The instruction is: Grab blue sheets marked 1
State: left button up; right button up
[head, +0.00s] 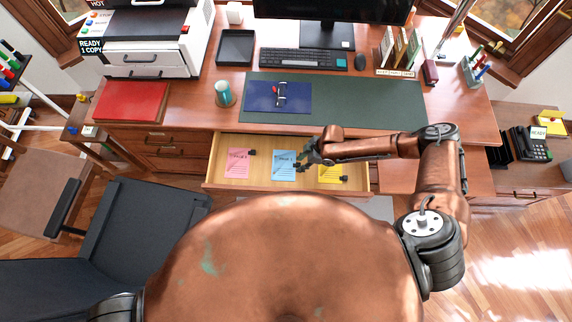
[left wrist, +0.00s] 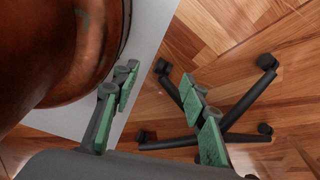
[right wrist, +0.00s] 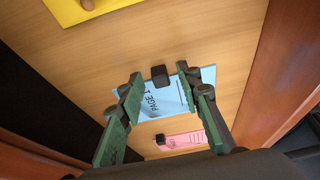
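The blue sheets (head: 284,167) lie in the open desk drawer, between pink sheets on the left and yellow sheets on the right. In the right wrist view the blue sheets (right wrist: 170,101) read "PAGE 1" and carry a black clip (right wrist: 160,75) at one edge. My right gripper (head: 303,160) is over the drawer at the right edge of the blue sheets. In the right wrist view its fingers (right wrist: 158,85) are apart, with the clip and sheets seen between them; I cannot tell any contact. My left gripper (left wrist: 158,85) is open and empty, low beside my body above the floor.
A blue binder (head: 264,97) lies on the green desk mat (head: 360,103) above. A dark chair (head: 120,225) stands at left.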

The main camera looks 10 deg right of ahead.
grip_shut()
dwell(0.3)
